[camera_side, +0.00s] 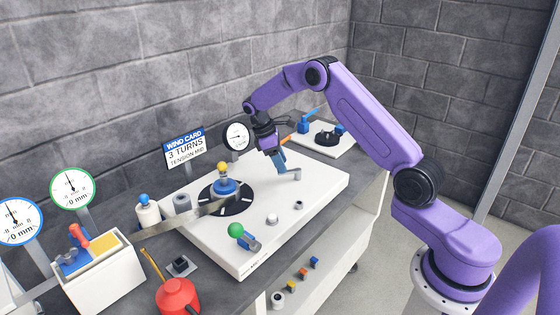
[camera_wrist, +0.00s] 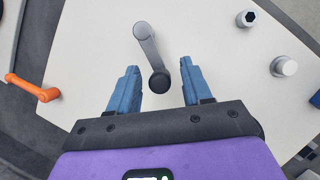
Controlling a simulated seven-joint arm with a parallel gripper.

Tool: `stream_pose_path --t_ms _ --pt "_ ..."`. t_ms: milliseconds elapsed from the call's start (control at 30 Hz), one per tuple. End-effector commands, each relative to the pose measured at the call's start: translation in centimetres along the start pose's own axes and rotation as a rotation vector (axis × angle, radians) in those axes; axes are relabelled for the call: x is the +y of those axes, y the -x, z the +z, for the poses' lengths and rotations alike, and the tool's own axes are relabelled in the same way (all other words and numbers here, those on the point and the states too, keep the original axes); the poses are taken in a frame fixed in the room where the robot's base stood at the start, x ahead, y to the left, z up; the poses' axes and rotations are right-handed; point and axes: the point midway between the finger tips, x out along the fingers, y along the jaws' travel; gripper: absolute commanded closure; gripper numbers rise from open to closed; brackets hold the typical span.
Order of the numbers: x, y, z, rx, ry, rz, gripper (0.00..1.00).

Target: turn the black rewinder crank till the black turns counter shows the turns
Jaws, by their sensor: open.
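The rewinder crank (camera_wrist: 148,45) is a grey arm with a black knob (camera_wrist: 160,83), lying over the white board. In the side view the crank's grey arm (camera_side: 291,176) shows just below my gripper (camera_side: 280,163). In the wrist view my gripper (camera_wrist: 159,68) is open, its two blue fingers on either side of the knob with gaps. I cannot tell how far down the fingers reach. The black-rimmed turns counter (camera_side: 236,137) stands behind the board; its reading is too small to make out. The wind card (camera_side: 184,148) says 3 turns, tension mid.
A black disc (camera_side: 243,199) with a blue hub and yellow knob sits on the board. A green-knobbed lever (camera_side: 237,230) is at the front. An orange handle (camera_wrist: 33,90) lies left of the crank in the wrist view. Two grey posts (camera_wrist: 284,66) (camera_wrist: 247,18) stand right.

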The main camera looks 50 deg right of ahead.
Motion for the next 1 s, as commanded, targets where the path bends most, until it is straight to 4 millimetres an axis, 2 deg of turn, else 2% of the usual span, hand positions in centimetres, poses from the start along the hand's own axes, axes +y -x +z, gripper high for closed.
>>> stream_pose_path --t_ms 100,167,200,267,667,1000 --pt "0.0 0.0 0.0 0.0 0.0 0.0 0.51" --pt "0.0 0.0 0.0 0.0 0.0 0.0 0.7" --pt "0.0 0.0 0.0 0.0 0.0 0.0 0.83" --pt "0.0 0.0 0.0 0.0 0.0 0.0 1.0" --pt "-0.3 0.1 0.0 0.001 0.04 0.017 1.0" --pt "-1.6 -0.1 0.6 -0.003 0.253 0.106 1.0"
